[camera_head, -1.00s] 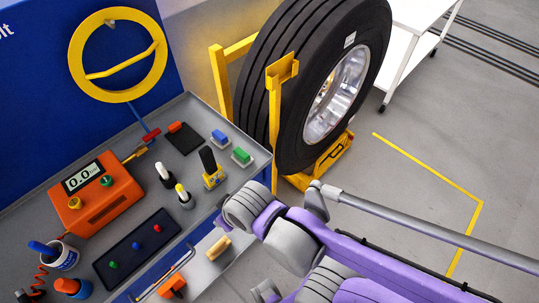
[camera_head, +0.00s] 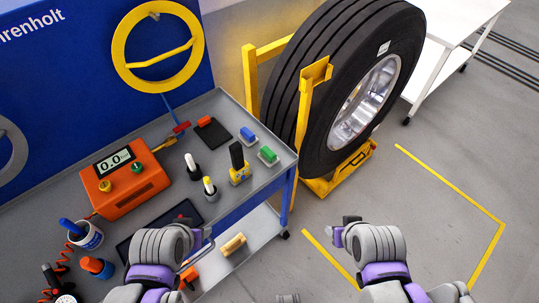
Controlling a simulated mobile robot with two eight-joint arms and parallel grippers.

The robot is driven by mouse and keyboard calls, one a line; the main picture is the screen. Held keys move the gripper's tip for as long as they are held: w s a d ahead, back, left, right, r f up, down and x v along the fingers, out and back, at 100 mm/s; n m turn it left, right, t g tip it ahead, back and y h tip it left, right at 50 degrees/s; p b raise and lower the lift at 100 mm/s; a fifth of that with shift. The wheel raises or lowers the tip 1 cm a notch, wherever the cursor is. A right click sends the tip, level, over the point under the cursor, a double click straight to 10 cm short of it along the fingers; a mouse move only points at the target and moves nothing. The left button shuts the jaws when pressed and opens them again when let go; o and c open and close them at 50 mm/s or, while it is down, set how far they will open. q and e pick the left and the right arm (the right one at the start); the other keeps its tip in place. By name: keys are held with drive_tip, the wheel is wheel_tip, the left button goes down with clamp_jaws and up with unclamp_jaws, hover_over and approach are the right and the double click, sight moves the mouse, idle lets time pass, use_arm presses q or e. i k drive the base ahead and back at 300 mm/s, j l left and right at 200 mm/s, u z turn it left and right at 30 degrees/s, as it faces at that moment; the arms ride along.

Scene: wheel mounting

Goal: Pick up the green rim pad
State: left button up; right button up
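The green rim pad (camera_head: 268,155) is a small block lying near the right corner of the grey cart top, with a pale layer under its green top. A similar blue pad (camera_head: 248,135) lies just behind and left of it. My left gripper (camera_head: 201,240) is low in the view, over the front edge of the cart, well short of the green pad. My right gripper (camera_head: 342,232) is over the floor, right of the cart and apart from the pad. Neither gripper visibly touches a pad. Their finger openings are too small and turned away to read.
A yellow-and-black bottle (camera_head: 239,168) stands close in front of the green pad. White-capped bottles (camera_head: 192,167) and an orange gauge box (camera_head: 127,180) are further left. A large tyre (camera_head: 345,90) on a yellow stand (camera_head: 314,76) rises behind the cart's right corner. Floor at right is clear.

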sight(267, 156)
drive_tip(key=u, duration=3.2)
drive_tip(key=z, duration=3.25)
drive_tip(key=i+z, duration=0.35)
drive_tip(key=i, duration=0.15)
